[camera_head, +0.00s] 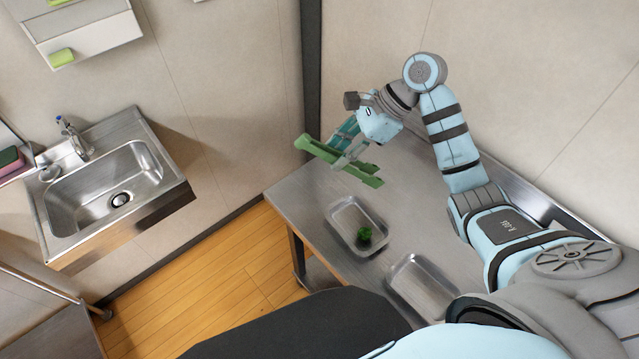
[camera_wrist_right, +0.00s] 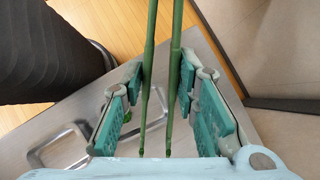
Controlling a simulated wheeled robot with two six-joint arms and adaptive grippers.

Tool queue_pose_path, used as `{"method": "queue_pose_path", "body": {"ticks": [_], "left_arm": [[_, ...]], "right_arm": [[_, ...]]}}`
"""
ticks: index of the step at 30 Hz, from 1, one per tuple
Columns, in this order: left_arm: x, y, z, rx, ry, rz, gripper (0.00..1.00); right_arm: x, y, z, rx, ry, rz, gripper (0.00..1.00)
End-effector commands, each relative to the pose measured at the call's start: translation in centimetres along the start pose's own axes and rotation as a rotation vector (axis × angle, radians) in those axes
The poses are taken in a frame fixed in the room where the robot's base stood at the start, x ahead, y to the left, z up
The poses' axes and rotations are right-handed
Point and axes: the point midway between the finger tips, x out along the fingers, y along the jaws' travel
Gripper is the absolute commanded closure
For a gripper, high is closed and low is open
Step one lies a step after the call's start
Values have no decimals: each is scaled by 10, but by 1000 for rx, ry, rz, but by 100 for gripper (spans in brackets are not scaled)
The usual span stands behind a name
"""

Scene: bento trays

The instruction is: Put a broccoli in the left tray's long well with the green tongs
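The green tongs (camera_head: 318,150) are held by my right gripper (camera_head: 346,146), with their two arms spread apart. In the right wrist view, the tongs (camera_wrist_right: 149,65) run up between the gripper's teal finger pads (camera_wrist_right: 161,105), which press on them from both sides. The left tray (camera_head: 338,217) lies on the steel table below and a little right of the tongs. A broccoli (camera_head: 365,235) sits inside it near its lower right side. The tongs are above the table and apart from the broccoli. The tray's well divisions are too small to tell. My left gripper is not visible.
A second, empty-looking tray (camera_head: 391,284) lies to the lower right on the steel table (camera_head: 297,198). The table is bare left of the left tray. A wall rises behind the table. A sink (camera_head: 95,200) stands apart at the left.

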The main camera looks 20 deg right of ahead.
Motion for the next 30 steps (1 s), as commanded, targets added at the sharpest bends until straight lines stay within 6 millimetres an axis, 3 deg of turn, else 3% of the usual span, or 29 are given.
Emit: {"method": "queue_pose_path", "body": {"ticks": [1,6,9,28,29,30], "left_arm": [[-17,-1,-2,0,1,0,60],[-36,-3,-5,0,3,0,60],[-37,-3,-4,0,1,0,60],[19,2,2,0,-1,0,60],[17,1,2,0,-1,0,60],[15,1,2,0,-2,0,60]], "right_arm": [[2,19,5,-50,-2,41,76],[24,79,6,-223,-29,153,76],[31,94,5,-268,-40,179,76],[60,98,-18,-269,-40,178,76],[58,98,-17,-268,-40,179,70],[57,98,-16,-268,-40,179,70]]}}
